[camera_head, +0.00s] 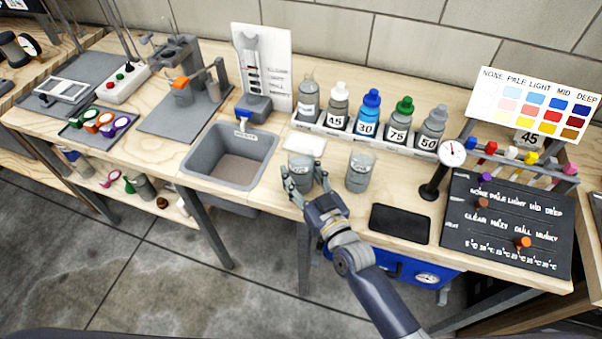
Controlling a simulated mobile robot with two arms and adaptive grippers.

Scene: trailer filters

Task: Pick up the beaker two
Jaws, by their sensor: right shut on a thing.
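Two clear grey beakers stand near the front edge of the wooden bench, in the middle of the view. My right gripper (305,184) reaches up from the lower right and is shut on the left beaker (300,166), its fingers on either side of the glass. The beaker is upright; I cannot tell whether its base touches the bench. The right beaker (360,172) stands free a little to the right of my gripper. Any marking that tells which one is beaker two is too small to read. My left gripper is not in view.
A white rack (345,131) of several capped bottles stands behind the beakers, with a small white pad (305,143) before it. A grey sink (229,155) lies left. A black tablet-like slab (400,223), a dial gauge (452,153) and a dark board (500,235) are right.

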